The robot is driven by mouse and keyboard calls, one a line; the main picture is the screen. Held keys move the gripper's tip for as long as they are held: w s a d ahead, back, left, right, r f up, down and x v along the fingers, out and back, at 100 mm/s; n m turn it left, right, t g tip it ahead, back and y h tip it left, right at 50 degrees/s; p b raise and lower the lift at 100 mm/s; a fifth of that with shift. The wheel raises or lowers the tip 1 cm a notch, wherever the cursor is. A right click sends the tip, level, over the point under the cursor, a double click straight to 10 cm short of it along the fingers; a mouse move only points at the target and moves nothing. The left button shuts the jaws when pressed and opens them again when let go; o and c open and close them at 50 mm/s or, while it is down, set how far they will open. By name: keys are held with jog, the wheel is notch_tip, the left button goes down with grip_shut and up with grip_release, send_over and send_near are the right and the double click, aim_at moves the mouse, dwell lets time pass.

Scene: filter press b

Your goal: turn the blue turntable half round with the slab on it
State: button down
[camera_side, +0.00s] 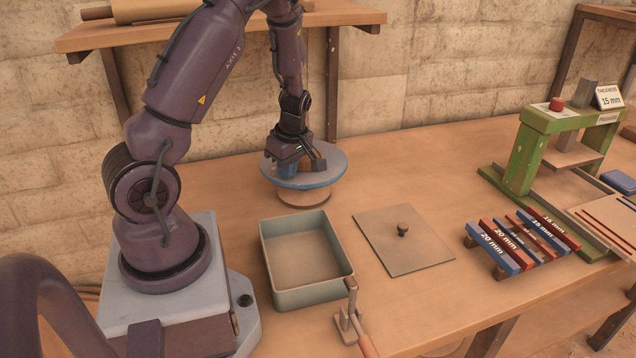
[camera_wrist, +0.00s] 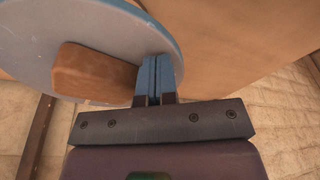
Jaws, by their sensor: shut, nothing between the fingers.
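The turntable (camera_side: 335,168) has a round grey-blue top with a blue rim on a brown base. It stands at the back of the bench, and its top also fills the upper left of the wrist view (camera_wrist: 105,28). The slab (camera_wrist: 92,74), a reddish-brown block, lies on the top, off its middle. In the side view the slab (camera_side: 318,164) shows partly beside my gripper. My gripper (camera_wrist: 155,62) has blue fingers, pressed together and empty. They point down at the turntable top near its edge, beside one end of the slab. I cannot tell whether they touch either.
An open grey-green tray (camera_side: 265,258) stands in front of the turntable, with a flat lid (camera_side: 385,255) with a knob to its right. A crank handle (camera_side: 350,318) is at the tray's corner. Further right are coloured thickness strips (camera_side: 520,238) and a green press (camera_side: 528,165).

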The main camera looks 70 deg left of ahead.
jog(key=shift+d, duration=0.1)
jog(key=shift+w+d, duration=0.45)
jog(key=shift+w, duration=0.4)
jog(key=shift+w+d, duration=0.1)
jog(key=shift+w, duration=0.05)
jog(key=shift+r, duration=0.1)
jog(key=shift+r, duration=3.45)
